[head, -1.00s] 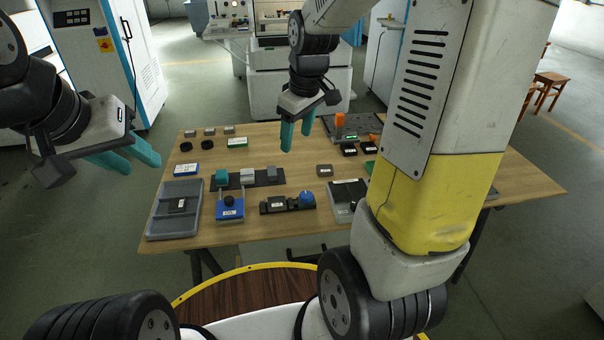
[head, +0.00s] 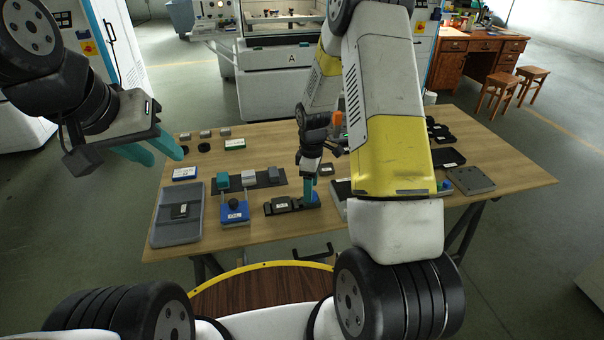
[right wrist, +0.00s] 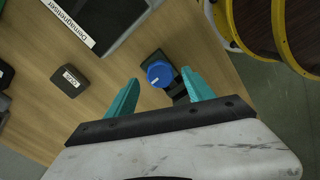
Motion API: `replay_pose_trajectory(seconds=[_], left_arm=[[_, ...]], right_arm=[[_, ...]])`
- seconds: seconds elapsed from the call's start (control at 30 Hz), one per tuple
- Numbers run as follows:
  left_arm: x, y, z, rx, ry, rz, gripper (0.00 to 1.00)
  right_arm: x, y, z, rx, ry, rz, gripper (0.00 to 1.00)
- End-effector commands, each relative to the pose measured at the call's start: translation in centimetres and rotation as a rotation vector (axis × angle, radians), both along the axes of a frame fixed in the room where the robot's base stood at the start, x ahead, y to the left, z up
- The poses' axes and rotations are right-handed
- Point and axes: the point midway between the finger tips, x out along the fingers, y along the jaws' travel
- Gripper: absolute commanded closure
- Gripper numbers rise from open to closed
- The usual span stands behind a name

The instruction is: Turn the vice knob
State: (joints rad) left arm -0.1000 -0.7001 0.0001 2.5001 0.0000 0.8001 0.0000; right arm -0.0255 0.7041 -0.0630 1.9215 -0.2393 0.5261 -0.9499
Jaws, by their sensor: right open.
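The vice (head: 280,205) is a low black block on the front part of the wooden table. A blue knob (right wrist: 159,74) with a white mark sits at its right end. In the head view the knob (head: 315,198) is partly hidden by my right gripper (head: 308,196). That gripper points down at the knob, its teal fingers apart. In the right wrist view the knob lies between the fingertips, with gaps showing on both sides; I cannot tell if they are level with it. My left gripper (head: 166,157) is open and empty above the table's left edge.
Left of the vice stand a blue fixture with a black knob (head: 234,210) and a grey tray (head: 175,232). A row of blocks (head: 249,178) lies behind. The labelled demagnetiser (right wrist: 95,20) and a small dark block (right wrist: 69,81) are near the right gripper.

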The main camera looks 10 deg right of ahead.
Motion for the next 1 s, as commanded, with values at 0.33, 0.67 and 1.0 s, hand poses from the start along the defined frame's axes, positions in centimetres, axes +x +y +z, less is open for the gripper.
replay_pose_trajectory(seconds=[0.33,0.67,1.0], left_arm=[[0.0,0.0,0.0,0.000,0.000,0.000,0.64],[0.0,0.0,0.0,0.000,0.000,0.000,0.64],[0.0,0.0,0.0,0.000,0.000,0.000,0.64]], right_arm=[[0.0,0.0,-2.0,0.000,-0.001,-0.001,0.39],[0.0,0.0,-1.9,0.000,-0.001,-0.001,0.76],[0.0,0.0,-1.9,0.000,-0.001,-0.017,1.00]])
